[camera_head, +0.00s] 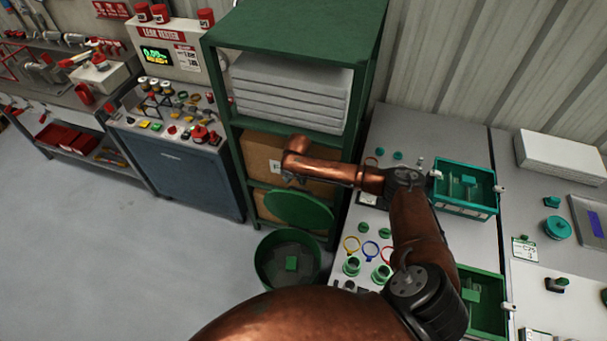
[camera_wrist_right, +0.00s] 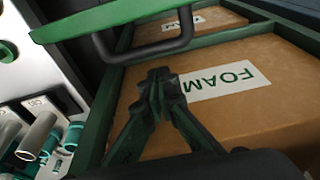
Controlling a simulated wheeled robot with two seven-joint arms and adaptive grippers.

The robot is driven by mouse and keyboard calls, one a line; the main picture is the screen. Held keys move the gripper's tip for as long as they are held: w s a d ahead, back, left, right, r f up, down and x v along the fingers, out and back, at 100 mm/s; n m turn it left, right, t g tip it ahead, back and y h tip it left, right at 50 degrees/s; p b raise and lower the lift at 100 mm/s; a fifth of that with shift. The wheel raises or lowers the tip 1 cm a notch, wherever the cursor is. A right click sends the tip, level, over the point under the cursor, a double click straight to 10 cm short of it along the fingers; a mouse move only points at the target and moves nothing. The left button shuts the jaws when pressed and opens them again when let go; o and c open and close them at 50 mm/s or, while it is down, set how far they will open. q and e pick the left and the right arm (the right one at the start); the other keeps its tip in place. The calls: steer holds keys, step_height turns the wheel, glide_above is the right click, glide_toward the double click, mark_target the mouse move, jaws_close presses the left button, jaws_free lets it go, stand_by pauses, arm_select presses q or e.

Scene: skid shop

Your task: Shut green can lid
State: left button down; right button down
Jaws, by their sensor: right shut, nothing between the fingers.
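The green can (camera_head: 288,268) stands open on the floor in front of the green shelf unit, with a small green block inside. Its round green lid (camera_head: 298,209) is raised and tilted at the can's back edge, against the shelf side. In the right wrist view the lid (camera_wrist_right: 120,22) shows nearly edge-on along the top, with its dark handle. My right gripper (camera_wrist_right: 160,76) is shut and empty, apart from the lid and in front of a cardboard box marked FOAM. In the head view it is small and dark above the lid. My left gripper is not in view.
The green shelf unit (camera_head: 373,60) holds grey slabs and cardboard boxes (camera_head: 262,155). A grey bench (camera_head: 400,125) with green trays and colored rings stands close on the can's right. A blue cabinet (camera_head: 185,175) stands left. The floor left of the can is clear.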

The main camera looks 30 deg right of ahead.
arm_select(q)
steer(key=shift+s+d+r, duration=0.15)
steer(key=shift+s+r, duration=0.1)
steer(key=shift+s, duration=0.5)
